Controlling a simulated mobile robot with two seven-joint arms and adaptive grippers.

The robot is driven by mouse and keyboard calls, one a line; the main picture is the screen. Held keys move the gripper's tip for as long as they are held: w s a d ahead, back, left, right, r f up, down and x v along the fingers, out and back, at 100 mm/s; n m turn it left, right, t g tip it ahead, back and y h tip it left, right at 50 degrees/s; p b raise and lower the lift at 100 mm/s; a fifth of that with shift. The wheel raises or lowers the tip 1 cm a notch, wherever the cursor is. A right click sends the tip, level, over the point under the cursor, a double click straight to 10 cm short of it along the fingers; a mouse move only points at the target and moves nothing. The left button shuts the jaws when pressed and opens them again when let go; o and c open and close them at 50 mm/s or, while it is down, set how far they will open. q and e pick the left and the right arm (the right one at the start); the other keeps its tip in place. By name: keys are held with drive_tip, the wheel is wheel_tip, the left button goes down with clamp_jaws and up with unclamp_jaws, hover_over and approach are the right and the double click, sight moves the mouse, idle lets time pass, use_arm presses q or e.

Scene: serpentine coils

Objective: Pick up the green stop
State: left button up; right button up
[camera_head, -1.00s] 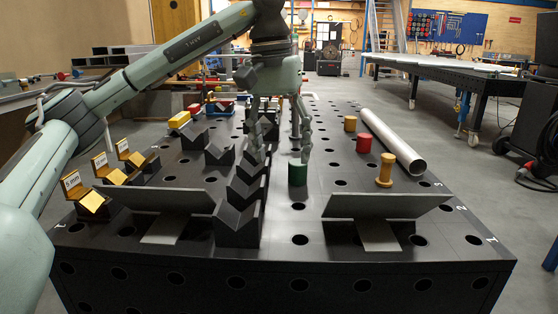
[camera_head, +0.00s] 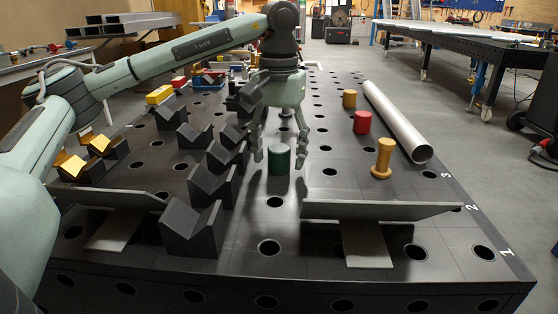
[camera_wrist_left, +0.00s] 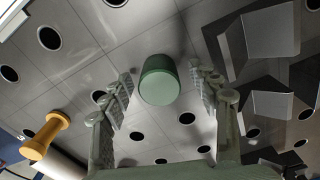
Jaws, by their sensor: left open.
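The green stop (camera_head: 279,159) is a short upright cylinder standing on the black perforated table (camera_head: 250,258). In the left wrist view the green stop (camera_wrist_left: 159,82) sits just beyond and between the spread fingers. My left gripper (camera_head: 280,152) points down over it, open and empty, one finger on each side. In the left wrist view both fingers of the gripper (camera_wrist_left: 164,95) stand apart from the stop, with a gap on each side. My right gripper is not in view.
Black V-blocks (camera_head: 192,228) stand in a row close to the left of the green stop. To the right stand a red cylinder (camera_head: 361,122), a yellow cylinder (camera_head: 349,98), a yellow spool-shaped piece (camera_head: 383,158) and a long grey tube (camera_head: 398,122). An angled grey plate (camera_head: 380,210) is at the front right.

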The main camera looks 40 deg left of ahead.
use_arm(q)
drive_tip(key=shift+f, duration=0.35)
drive_tip(key=shift+c, duration=0.6)
clamp_jaws()
drive_tip(key=shift+r, duration=0.1)
drive_tip(key=shift+w+r, duration=0.1)
